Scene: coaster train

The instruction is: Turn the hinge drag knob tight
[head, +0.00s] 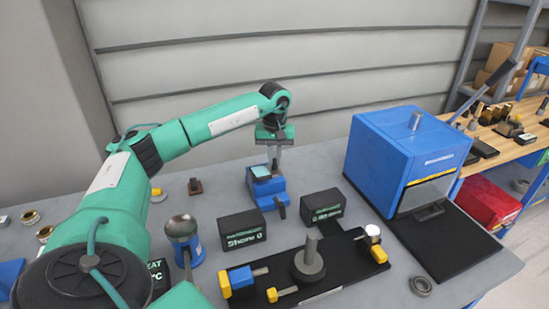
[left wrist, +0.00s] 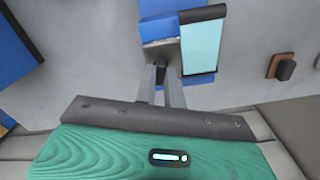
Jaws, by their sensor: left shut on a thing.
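A small blue device (head: 264,191) with a pale cyan screen (head: 262,171) stands on the grey bench. In the left wrist view the screen (left wrist: 199,42) is close, just right of the fingertips. My left gripper (head: 274,172) points down at the back right of the device. In the left wrist view its fingers are close together around a small dark piece, apparently the hinge drag knob (left wrist: 161,72), beside the screen's edge. The fingers hide most of that knob, so I cannot tell how far it is turned. My right gripper is not in view.
Two black boxes (head: 242,230) stand in front of the device. A black fixture board (head: 345,277) with a grey post lies nearer. A large blue box-shaped machine (head: 405,150) stands to the right. A round-topped blue stand (head: 184,245) is at left. A small brown block (head: 195,186) sits behind.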

